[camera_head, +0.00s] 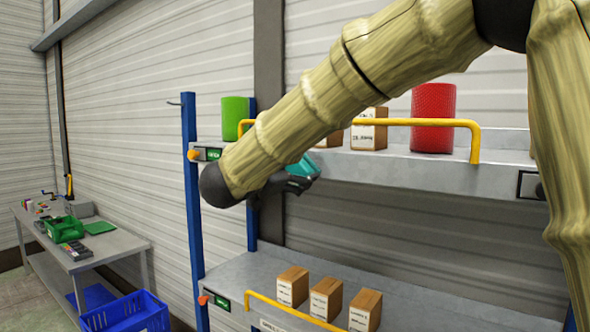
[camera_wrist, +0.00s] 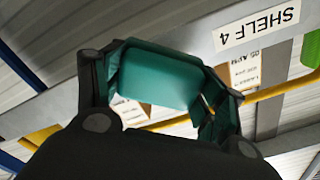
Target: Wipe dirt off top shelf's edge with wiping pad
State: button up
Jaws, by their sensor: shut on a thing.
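My gripper (camera_head: 286,184) is shut on the teal wiping pad (camera_head: 303,166), close to the front edge of the top shelf (camera_head: 400,167). In the wrist view the pad (camera_wrist: 160,75) sits between the two dark fingers of my gripper (camera_wrist: 160,85). The shelf's grey edge (camera_wrist: 190,40) passes right behind the pad there. I cannot tell whether the pad touches the edge. My arm hides part of the edge, and I can make out no dirt on it.
A yellow rail (camera_head: 425,122) runs above the shelf edge. A green bin (camera_head: 235,117), a red bin (camera_head: 433,118) and small boxes (camera_head: 369,128) stand on the top shelf. More boxes (camera_head: 326,299) stand on the lower shelf (camera_head: 255,268). A table (camera_head: 128,246) is at left.

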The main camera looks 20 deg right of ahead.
aim_at(315, 168)
jog(key=shift+x, duration=0.95)
dwell(0.6)
jog(key=shift+s+d, duration=0.1)
jog(key=shift+s+d+b, duration=0.25)
jog(key=shift+s+d, duration=0.25)
jog(key=shift+s, duration=0.25)
jog(key=shift+s+d+b, duration=0.2)
jog(key=shift+s+d, duration=0.35)
jog(key=shift+s, duration=0.2)
jog(key=shift+d, duration=0.15)
jog(key=shift+w+a+r+p, duration=0.1)
jog(key=shift+w+a+p, duration=0.1)
jog(key=shift+w+a, duration=0.55)
jog(key=shift+w+a+p, duration=0.2)
jog(key=shift+w+a, duration=0.25)
jog(key=shift+w, duration=0.45)
jog(key=shift+a, duration=0.1)
